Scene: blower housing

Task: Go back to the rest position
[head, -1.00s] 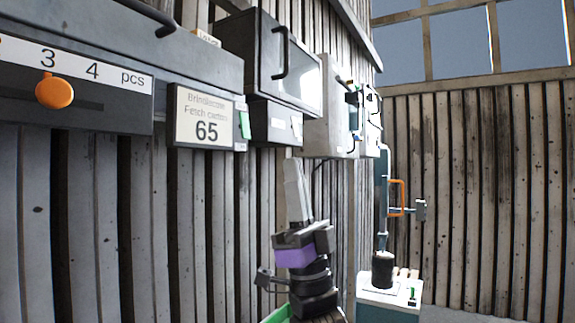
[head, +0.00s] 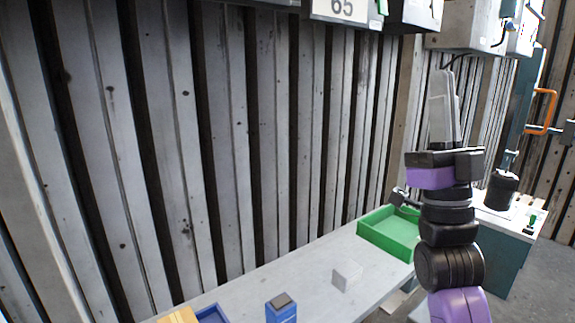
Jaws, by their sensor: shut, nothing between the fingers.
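My gripper (head: 443,82) stands at the right of the head view, pointing up at the end of my purple and black arm. Its pale fingers look closed together, with nothing held between them. It is above and apart from the bench, in front of the wall. The lower part of my arm hides part of the bench's right end.
A grey bench (head: 250,285) runs along the slatted wall. On it are a green tray (head: 385,247), a pale block (head: 346,275), a blue box (head: 281,308) and a blue tray (head: 212,314). A teal press (head: 525,95) stands at right. Grey boxes hang above.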

